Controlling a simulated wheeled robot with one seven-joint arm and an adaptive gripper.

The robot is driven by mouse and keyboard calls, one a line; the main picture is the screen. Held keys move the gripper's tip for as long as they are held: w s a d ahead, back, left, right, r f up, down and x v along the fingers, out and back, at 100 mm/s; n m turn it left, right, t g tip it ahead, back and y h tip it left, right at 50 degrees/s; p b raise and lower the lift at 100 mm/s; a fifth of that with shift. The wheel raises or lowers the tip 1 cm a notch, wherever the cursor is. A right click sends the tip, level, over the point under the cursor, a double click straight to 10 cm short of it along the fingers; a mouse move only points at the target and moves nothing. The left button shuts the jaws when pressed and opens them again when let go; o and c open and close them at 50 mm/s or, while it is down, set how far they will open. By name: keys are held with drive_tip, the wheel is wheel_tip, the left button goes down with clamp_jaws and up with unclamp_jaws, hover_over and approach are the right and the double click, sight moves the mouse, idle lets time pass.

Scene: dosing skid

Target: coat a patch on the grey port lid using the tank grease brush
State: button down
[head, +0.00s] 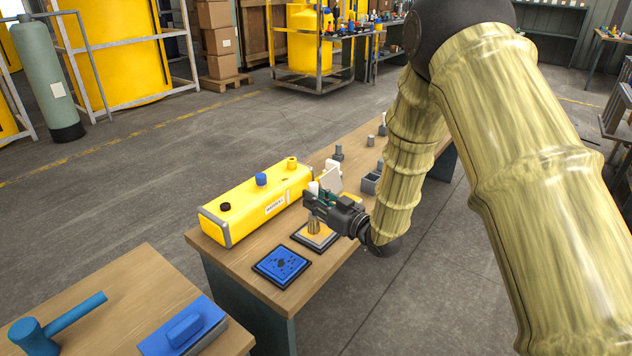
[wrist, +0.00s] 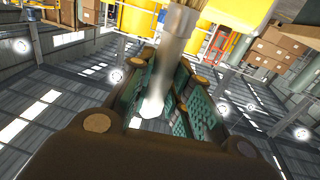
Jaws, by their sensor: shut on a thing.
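My gripper (head: 325,203) is shut on a brush, whose pale handle (head: 313,188) stands up between the fingers and whose tan bristles (head: 314,225) point down. In the wrist view the whitish brush handle (wrist: 168,60) runs between the green-padded fingers (wrist: 165,95). The bristles are over a yellow pad in a dark frame (head: 301,243); I cannot tell whether they touch it. A yellow tank (head: 245,215) lies behind the pads, with a black cap, a blue cap and a yellow cap on top. I cannot single out the grey port lid.
A blue pad with dark spots (head: 282,266) lies left of the yellow one. Grey blocks (head: 371,183) and small grey posts (head: 338,153) stand farther along the bench. A nearer table holds a blue mallet (head: 60,325) and a blue-handled block (head: 184,328). Floor shows between the tables.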

sight(315, 184)
drive_tip(key=shift+r+p, duration=1.2)
drive_tip(key=shift+r, duration=0.8)
drive_tip(key=shift+r, duration=0.15)
